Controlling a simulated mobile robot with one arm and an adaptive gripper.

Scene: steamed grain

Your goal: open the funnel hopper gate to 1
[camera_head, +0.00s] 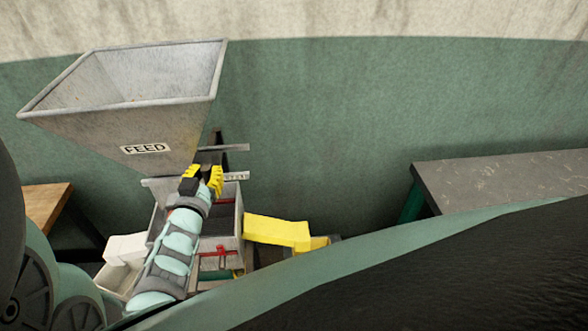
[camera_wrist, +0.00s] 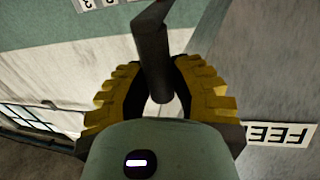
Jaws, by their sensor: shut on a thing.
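The grey metal funnel hopper (camera_head: 165,120) with a FEED label stands at the left in the head view; the upside-down label (camera_wrist: 280,133) shows at the right in the wrist view. Below its mouth is the gate's flat grey plate (camera_head: 225,148). A white number scale (camera_head: 236,176) lies beside it, and part of it shows at the top left of the wrist view (camera_wrist: 95,3). My gripper (camera_head: 203,179) with yellow fingers is at the gate under the hopper. In the wrist view, my gripper (camera_wrist: 158,75) is shut on a dark upright handle (camera_wrist: 153,55). The gate opening is hidden.
A grey box-shaped machine body (camera_head: 222,222) with a red handle (camera_head: 217,251) stands under the hopper. A yellow chute (camera_head: 277,231) sticks out to its right. A white box (camera_head: 125,248) is at the lower left. A grey-topped table (camera_head: 500,180) stands at the right.

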